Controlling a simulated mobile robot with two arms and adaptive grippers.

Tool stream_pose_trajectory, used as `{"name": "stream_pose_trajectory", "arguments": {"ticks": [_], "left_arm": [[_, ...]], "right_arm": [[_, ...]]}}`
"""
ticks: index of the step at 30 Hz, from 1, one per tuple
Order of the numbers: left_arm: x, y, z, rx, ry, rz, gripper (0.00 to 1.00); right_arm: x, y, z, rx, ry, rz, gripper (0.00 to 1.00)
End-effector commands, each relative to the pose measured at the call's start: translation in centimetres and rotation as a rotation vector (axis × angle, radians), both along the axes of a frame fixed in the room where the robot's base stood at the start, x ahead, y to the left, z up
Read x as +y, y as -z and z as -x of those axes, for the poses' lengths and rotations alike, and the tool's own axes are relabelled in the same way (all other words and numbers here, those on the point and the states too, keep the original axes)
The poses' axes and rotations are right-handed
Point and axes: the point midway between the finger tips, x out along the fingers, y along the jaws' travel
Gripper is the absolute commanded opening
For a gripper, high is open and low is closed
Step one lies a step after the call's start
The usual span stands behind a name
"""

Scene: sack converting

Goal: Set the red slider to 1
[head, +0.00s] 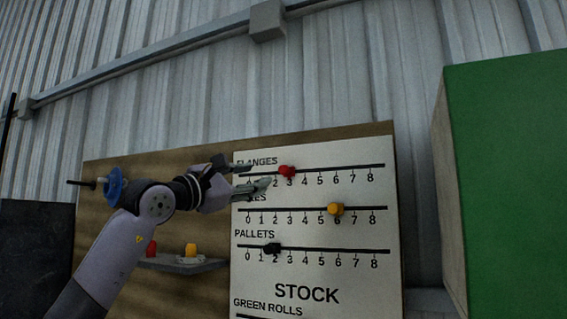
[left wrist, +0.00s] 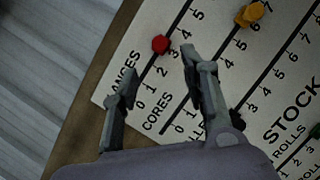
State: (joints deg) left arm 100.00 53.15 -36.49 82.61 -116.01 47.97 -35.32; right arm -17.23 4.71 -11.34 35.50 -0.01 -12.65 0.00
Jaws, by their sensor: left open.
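The red slider (head: 288,171) is a knob on the top scale, labelled FLANGES, and stands at about 3. It also shows in the left wrist view (left wrist: 160,44), just beyond the fingertips. My left gripper (head: 259,178) is open and empty, left of the red slider in the head view, in front of the low end of the top scale. In the left wrist view the two fingers (left wrist: 157,66) are spread, one on each side of the knob's line in the picture. Its fingers partly hide the 0 to 2 marks and the second label. My right gripper is not in view.
An orange slider (head: 335,209) is near 6 on the second scale, and a black slider (head: 272,248) is near 2 on the PALLETS scale. A small shelf (head: 182,265) holds spare knobs below my arm. A green-sided box (head: 510,180) stands to the right.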

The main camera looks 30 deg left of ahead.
Motion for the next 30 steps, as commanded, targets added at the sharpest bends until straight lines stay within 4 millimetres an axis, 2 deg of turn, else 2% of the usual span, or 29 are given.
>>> {"name": "stream_pose_trajectory", "arguments": {"ticks": [1, 9, 15, 21, 30], "left_arm": [[-0.3, -0.9, -1.2, 0.003, 0.002, 0.001, 0.41], [-1.6, -2.5, -6.7, 0.003, 0.003, 0.002, 0.41], [-2.3, -3.1, -9.5, 0.001, 0.003, 0.001, 0.41], [-2.5, -3.2, -10.7, 0.0, 0.002, 0.001, 0.41], [-2.5, -3.1, -10.8, 0.0, 0.001, 0.0, 0.4]], "right_arm": [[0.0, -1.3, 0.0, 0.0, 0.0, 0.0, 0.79], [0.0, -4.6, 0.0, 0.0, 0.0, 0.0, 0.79], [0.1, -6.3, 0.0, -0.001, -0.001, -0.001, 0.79], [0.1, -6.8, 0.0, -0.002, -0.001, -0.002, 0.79], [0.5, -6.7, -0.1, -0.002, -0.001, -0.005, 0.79]]}}
